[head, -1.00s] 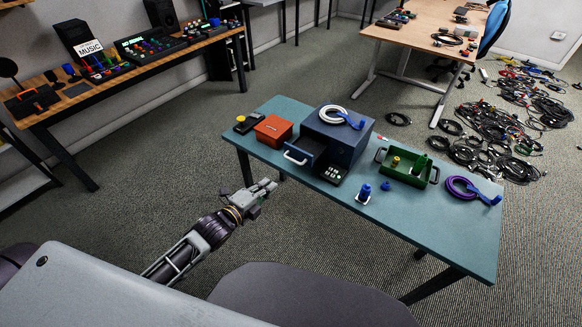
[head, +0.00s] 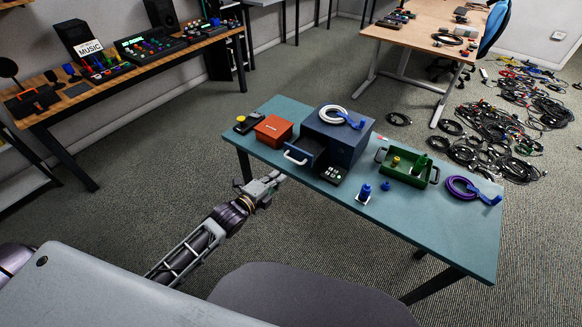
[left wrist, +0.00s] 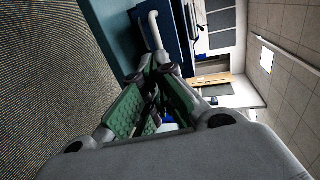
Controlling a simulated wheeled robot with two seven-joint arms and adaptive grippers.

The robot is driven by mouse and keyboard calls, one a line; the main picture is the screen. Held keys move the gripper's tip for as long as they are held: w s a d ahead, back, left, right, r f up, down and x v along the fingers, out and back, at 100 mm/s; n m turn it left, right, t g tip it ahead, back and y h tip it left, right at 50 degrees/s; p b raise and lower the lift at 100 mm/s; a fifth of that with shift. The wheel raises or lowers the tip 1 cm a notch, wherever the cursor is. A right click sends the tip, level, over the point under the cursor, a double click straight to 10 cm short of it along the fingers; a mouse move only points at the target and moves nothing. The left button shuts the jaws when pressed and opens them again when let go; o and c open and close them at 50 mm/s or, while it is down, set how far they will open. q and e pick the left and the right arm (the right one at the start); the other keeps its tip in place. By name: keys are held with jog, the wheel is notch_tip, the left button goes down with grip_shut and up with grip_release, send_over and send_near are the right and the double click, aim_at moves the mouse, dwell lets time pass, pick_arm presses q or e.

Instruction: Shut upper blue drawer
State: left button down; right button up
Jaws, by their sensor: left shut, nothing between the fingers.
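A dark blue drawer unit (head: 343,136) stands on the teal table. Its upper drawer (head: 308,148) sticks out toward me, with a white bar handle (head: 295,158) on its front. In the left wrist view the white handle (left wrist: 156,31) and the blue drawer front (left wrist: 178,42) are just beyond the fingertips. My left gripper (head: 279,177) is shut and empty, in front of the table edge and short of the handle. It also shows in the left wrist view (left wrist: 158,66). My right gripper is not in view.
On the teal table (head: 432,226), an orange box (head: 273,129) stands left of the drawer unit and a small black button box (head: 334,174) in front. A green tray (head: 407,172), blue connectors and a purple cable coil (head: 461,188) are to the right. A white cable coil (head: 333,115) lies on the unit.

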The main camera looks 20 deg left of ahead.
pick_arm(q)
jog(key=x, duration=0.9)
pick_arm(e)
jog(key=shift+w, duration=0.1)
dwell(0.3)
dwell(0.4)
